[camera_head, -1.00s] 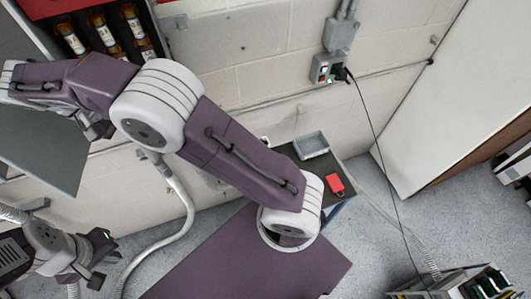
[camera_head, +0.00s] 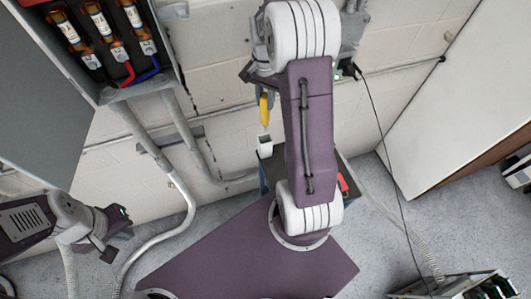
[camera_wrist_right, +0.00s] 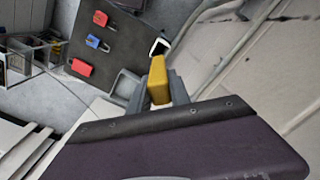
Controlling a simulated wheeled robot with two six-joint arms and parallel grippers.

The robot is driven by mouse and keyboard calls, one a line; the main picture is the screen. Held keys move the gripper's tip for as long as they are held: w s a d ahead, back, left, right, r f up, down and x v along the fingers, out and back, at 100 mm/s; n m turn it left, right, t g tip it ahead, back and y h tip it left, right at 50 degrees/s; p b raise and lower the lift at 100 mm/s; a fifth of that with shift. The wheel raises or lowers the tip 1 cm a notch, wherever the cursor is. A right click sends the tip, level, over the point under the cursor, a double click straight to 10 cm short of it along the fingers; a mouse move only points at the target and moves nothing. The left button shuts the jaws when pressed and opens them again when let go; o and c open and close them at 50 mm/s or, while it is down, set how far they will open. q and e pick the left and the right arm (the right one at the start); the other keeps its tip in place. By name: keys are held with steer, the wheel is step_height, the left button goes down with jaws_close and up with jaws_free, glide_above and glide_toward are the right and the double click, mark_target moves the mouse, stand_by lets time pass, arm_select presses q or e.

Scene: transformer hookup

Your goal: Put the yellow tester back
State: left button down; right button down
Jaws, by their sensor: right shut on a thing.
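The yellow tester (camera_wrist_right: 158,80) is between the fingers of my right gripper (camera_wrist_right: 160,86), which is shut on it in the right wrist view. In the head view the tester (camera_head: 264,108) hangs roughly upright beside my right arm, whose links hide most of that gripper. A small white open-topped holder (camera_head: 265,147) is just below the tester in the head view, with a gap between them. The holder also shows beyond the tester in the right wrist view (camera_wrist_right: 160,46). My left gripper (camera_head: 115,238) is at lower left, away from the tester; its finger opening is unclear.
A dark bench (camera_wrist_right: 112,40) carries red and blue padlocks (camera_wrist_right: 92,41) and a grey tray (camera_wrist_right: 126,84). An open fuse box (camera_head: 110,40) with red and blue leads is at upper left. A black cable (camera_head: 380,130) hangs from the wall outlet at right.

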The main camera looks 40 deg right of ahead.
mark_target(265, 120)
steer(key=f+p, duration=0.1)
steer(key=f, duration=0.4)
steer(key=shift+a, duration=0.2)
steer(key=shift+d+f, duration=0.15)
steer(key=shift+f, duration=0.4)
step_height(265, 120, down, 4)
steer(key=shift+s+r+p, duration=0.1)
steer(key=shift+r+p, duration=0.1)
steer(key=shift+p, duration=0.5)
steer(key=shift+f, duration=0.3)
steer(key=c, duration=1.3)
jaws_free()
steer(key=shift+r, duration=0.1)
steer(key=shift+o, duration=0.5)
steer(key=shift+r, duration=0.1)
